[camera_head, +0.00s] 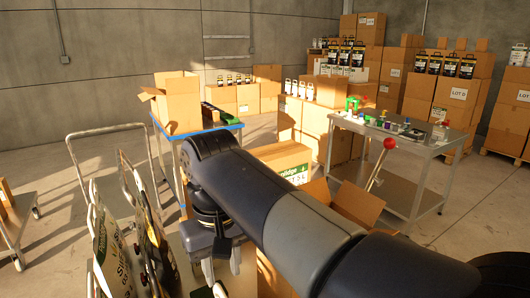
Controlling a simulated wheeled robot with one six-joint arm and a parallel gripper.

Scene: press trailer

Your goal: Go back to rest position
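My arm crosses the lower middle of the view, from the bottom right corner to a dark wrist near the centre left. My gripper (221,268) hangs below the wrist and points down. Only pale parts of it show at the bottom of the view, and I cannot tell its opening or whether it holds anything. A small green patch shows just below it, too cut off to identify.
A blue-edged table (228,127) with an open carton (177,103) stands behind the wrist. A metal table (440,150) with small coloured items is at the right. A trolley (113,192) and bags (112,255) stand left. Stacked boxes (457,92) line the back. Floor shows at right.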

